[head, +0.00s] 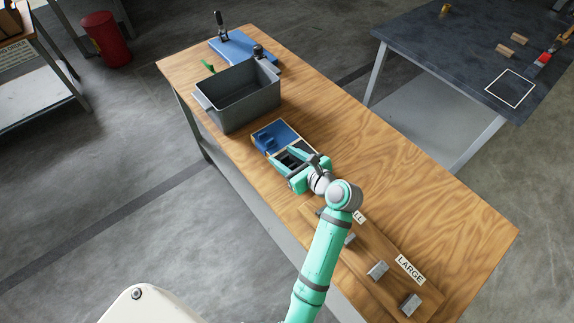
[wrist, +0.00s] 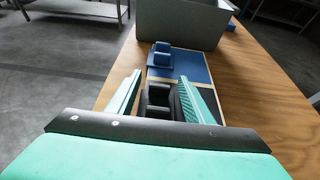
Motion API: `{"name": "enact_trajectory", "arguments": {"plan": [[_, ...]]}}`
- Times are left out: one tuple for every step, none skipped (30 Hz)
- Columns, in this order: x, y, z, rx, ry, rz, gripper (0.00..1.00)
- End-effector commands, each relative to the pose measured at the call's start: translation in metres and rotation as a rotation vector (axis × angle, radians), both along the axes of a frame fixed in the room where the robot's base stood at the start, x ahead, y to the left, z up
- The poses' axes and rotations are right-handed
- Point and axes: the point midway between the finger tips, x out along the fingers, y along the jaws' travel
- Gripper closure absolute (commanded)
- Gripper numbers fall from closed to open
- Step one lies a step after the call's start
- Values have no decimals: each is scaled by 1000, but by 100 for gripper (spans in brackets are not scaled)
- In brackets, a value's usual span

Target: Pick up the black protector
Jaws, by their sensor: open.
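The black protector (wrist: 158,98) is a dark blocky piece with an upright part. It sits on the black section of a two-part board, between the fingers of my gripper (wrist: 160,82) in the wrist view. The gripper is open, with a green finger on each side of the protector; I cannot tell whether either finger touches it. In the head view my gripper (head: 285,154) is low over the near end of the board and partly hides the protector. A blue protector (wrist: 160,55) stands on the board's blue section (wrist: 192,66), beyond the fingertips.
A grey bin (head: 236,107) stands just past the board on the wooden table (head: 400,185). A blue plate (head: 233,45) with clamps lies at the far end. Metal blocks (head: 377,270) sit on a labelled wooden strip nearer me. The table's right side is clear.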

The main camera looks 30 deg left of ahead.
Motion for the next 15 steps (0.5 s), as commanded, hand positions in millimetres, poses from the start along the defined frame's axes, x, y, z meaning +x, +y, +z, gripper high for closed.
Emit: {"name": "enact_trajectory", "arguments": {"plan": [[1,2,-1,0,0,0,53],[1,2,-1,1,-1,-1,53],[1,2,-1,1,-1,-1,53],[1,2,-1,1,-1,-1,53],[1,2,-1,1,-1,-1,53],[1,2,-1,1,-1,-1,53],[1,2,-1,1,-1,-1,53],[1,2,-1,1,-1,-1,55],[1,2,-1,1,-1,-1,65],[1,2,-1,1,-1,-1,72],[1,2,-1,1,-1,-1,79],[1,2,-1,0,0,-1,89],[1,2,-1,0,0,-1,96],[1,2,-1,0,0,-1,97],[1,2,-1,1,-1,-1,97]]}}
